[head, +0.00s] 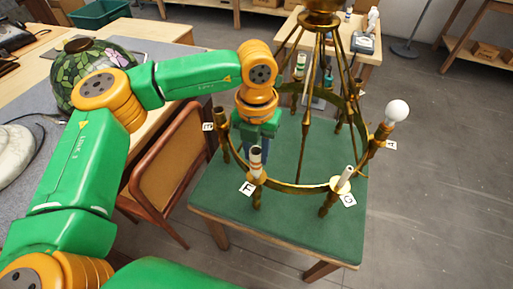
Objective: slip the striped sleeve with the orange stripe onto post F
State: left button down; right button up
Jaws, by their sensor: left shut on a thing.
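The brass chandelier frame (298,186) stands on a green-topped table, with lettered tags beside its posts. Post F, by tag F (247,189), is at the near left of the ring. A pale sleeve with an orange-brown stripe (256,160) stands upright at post F; I cannot tell how far down it sits. My left gripper (256,146) points down from above and is shut on this sleeve. Its fingertips are small and partly hidden. My right gripper is not in view.
A white sleeve (346,177) is on the near right post, a white bulb (397,110) on post A, and a bare brass cup (220,115) at left. Striped sleeves (300,66) stand on far posts. A chair (168,165) and stained-glass shade (92,68) are at left.

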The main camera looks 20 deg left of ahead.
pick_arm(q)
jog(key=shift+f+b, duration=1)
jog(key=shift+f, duration=0.3)
jog(key=shift+w, duration=0.2)
jog(key=shift+f, duration=0.1)
jog(key=c, duration=0.5)
grip_release()
